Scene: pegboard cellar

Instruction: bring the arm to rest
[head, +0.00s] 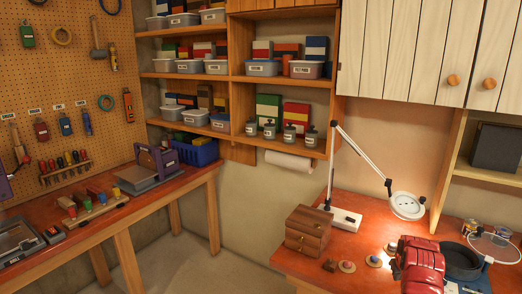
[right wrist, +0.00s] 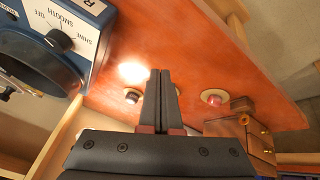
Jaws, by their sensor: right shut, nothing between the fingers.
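My right gripper (right wrist: 162,88) is shut and empty in the right wrist view, its two dark fingers together above the orange-brown tabletop. In the head view my red right arm (head: 420,265) reaches in at the lower right, over the right workbench (head: 345,245). The fingers are hard to make out there. Two small round pieces, one dark (right wrist: 132,96) and one with a red top (right wrist: 213,97), lie on the bench either side of the fingers in the wrist view, apart from them. My left gripper is not in view.
A wooden drawer box (head: 307,230) and a white lamp (head: 407,205) stand on the right bench. A blue machine with a knob (right wrist: 78,35) is close by the gripper. The left bench (head: 110,218) holds tools and trays. Floor (head: 190,265) is clear between benches.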

